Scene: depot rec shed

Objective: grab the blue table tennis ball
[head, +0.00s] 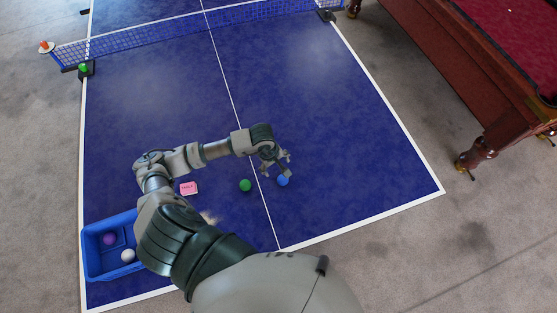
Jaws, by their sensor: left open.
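The blue table tennis ball (283,181) lies on the blue table tennis table (330,120), just right of the white centre line. My left gripper (280,167) is open, with its fingers right at the far side of the blue ball in the picture. The ball's lower part is clear of the fingers. I cannot tell whether a finger touches it. My right gripper is not in view.
A green ball (245,185) lies just left of the blue ball. A blue bin (97,266) holds a purple ball (109,239) and a white ball (128,255). The net (200,32) crosses behind. The table's right side is clear.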

